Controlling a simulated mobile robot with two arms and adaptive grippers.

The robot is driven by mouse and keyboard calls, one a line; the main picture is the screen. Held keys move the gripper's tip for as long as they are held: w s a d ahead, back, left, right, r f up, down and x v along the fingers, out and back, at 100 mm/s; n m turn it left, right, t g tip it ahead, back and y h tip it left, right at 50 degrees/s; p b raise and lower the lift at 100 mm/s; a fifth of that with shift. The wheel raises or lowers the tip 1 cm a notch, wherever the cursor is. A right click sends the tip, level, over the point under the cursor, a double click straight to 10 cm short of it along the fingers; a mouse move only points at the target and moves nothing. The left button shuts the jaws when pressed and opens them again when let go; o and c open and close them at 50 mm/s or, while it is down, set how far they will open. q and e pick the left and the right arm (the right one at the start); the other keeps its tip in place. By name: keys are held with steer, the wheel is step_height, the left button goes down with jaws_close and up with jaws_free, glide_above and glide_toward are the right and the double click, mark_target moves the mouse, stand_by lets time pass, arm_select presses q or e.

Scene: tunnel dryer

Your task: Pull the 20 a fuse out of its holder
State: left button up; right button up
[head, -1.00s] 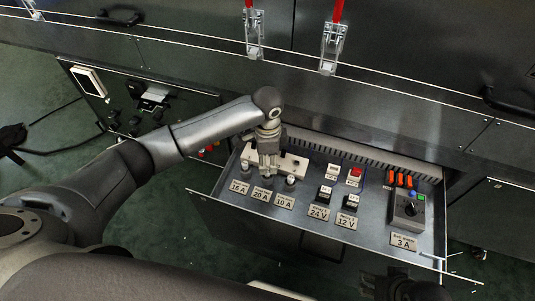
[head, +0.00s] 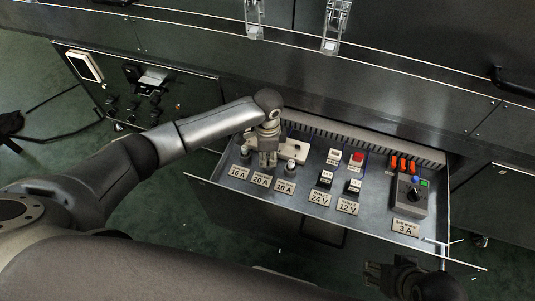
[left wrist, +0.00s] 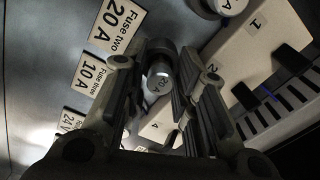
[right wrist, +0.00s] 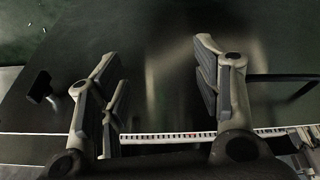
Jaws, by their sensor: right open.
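In the head view my left gripper (head: 267,161) hides this fuse, behind the 20 A label (head: 261,180). The white fuse holder (head: 295,145) is partly covered by the gripper. Whether the fuse is still fully seated cannot be told. My right gripper (right wrist: 165,95) is open and empty; it also shows in the head view (head: 374,274), in front of the drawer.
The 16 A fuse (head: 246,153) and 10 A fuse (head: 290,166) stand close on either side. Relays (head: 325,179), a red-topped part (head: 356,159) and a grey dial unit (head: 409,195) stand further right in the open drawer (head: 370,222). Green floor lies in front.

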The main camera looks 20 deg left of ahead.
arm_select(q)
jaws_close()
steer(key=shift+c, duration=1)
jaws_free()
jaws_close()
arm_select(e)
steer(key=shift+w, duration=0.1)
arm_select(q)
steer(key=shift+r+p, duration=0.6)
steer(key=shift+p, duration=0.35)
arm_select(e)
steer(key=shift+x, duration=0.8)
arm_select(q)
steer(key=shift+r, duration=0.1)
arm_select(e)
steer(key=shift+w+a+f, duration=0.1)
steer(key=shift+w+f, duration=0.05)
